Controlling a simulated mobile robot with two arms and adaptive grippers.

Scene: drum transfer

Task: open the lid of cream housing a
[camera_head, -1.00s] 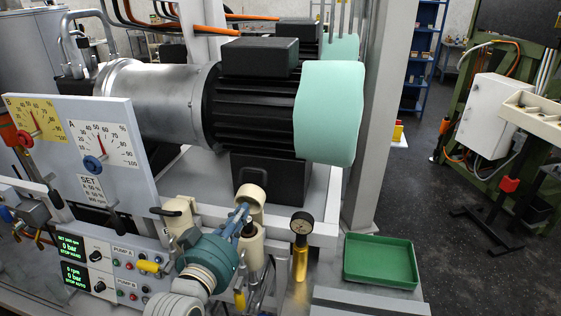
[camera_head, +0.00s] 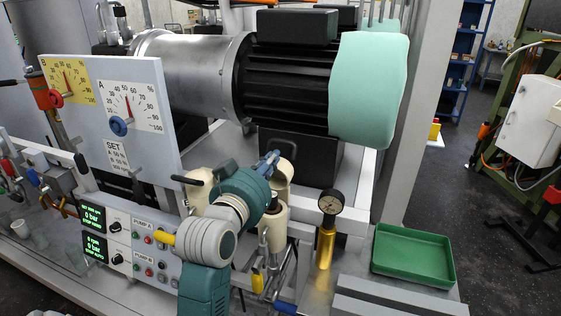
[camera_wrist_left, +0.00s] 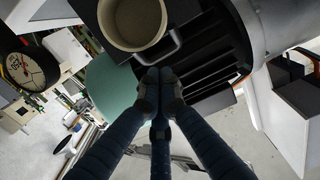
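Several cream housings stand on the bench before the motor. One (camera_head: 283,178) is behind my left gripper's fingers, one (camera_head: 272,228) is in front, and one (camera_head: 196,192) with a black lever is at left. I cannot tell which is housing a. My left gripper (camera_head: 267,161) is just above and beside the rear one. In the left wrist view its fingertips (camera_wrist_left: 158,76) are together, just below a dark looped handle (camera_wrist_left: 162,50) beside a round cream rim (camera_wrist_left: 135,22). A grip on the handle is not clear. My right gripper is not in view.
The black motor (camera_head: 290,85) with its pale green cover (camera_head: 368,90) stands close behind. A pressure gauge (camera_head: 331,203) rises to the right. A green tray (camera_head: 412,256) is farther right. The dial panel (camera_head: 150,145) is at left, above pump controls (camera_head: 145,250).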

